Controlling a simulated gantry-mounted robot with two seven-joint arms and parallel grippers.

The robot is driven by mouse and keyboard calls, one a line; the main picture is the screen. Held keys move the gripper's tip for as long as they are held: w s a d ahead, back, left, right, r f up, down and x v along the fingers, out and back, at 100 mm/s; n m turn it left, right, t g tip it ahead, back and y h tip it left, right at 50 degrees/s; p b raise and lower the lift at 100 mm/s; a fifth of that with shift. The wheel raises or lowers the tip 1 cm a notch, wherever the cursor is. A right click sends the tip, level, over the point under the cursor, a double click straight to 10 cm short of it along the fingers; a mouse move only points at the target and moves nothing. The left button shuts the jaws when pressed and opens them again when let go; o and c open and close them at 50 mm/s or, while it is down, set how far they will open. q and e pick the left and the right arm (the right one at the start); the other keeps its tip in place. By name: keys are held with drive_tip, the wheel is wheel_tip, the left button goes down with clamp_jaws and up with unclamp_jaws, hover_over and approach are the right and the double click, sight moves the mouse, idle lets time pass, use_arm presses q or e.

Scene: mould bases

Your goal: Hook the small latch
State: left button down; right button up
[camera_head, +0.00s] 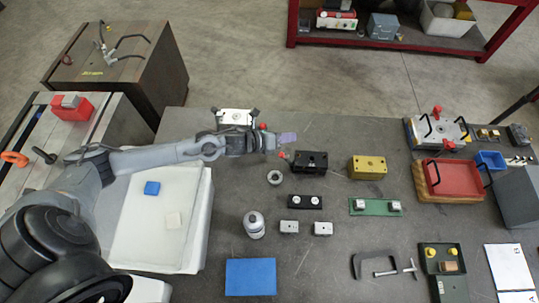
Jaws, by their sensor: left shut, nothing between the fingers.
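My left arm comes in from the left, and my left gripper (288,138) is shut and empty above the dark table. It is behind the black block (311,161) and to the right of a silver mould plate (234,116) with dark clamps. The arm partly hides this plate. A small red knob (282,155) shows at the left side of the black block, just below the gripper. I cannot tell for sure which part is the small latch. Another mould base (437,131) with black handles and red knobs stands at the back right. My right gripper is out of view.
A yellow block (368,167), a metal ring (274,177), a grey bottle (254,225) and a green plate (375,207) stand on the table. A red tray (454,179) is at the right. A white tray (140,255) lies under my arm. Bare table surrounds the blue mat (251,277).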

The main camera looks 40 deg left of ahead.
use_arm(q)
drive_tip(key=a+f+m+g+h+b, duration=0.1)
drive_tip(key=a+f+m+h+b, duration=0.1)
drive_tip(key=a+m, duration=0.7)
drive_tip(key=s+a+f+m+g+h, duration=0.2)
drive_tip(key=s+a+m+g, duration=0.3)
drive_tip(key=s+a, duration=0.6)
drive_tip(key=shift+a+f+m+h, duration=0.4)
drive_tip(key=shift+a+m, duration=0.2)
drive_tip(key=shift+m, duration=0.6)
drive_tip(key=shift+d, duration=0.1)
drive_tip(key=shift+b+x, duration=1)
drive_tip(key=shift+x, duration=8.95)
drive_tip(key=shift+f, duration=0.1)
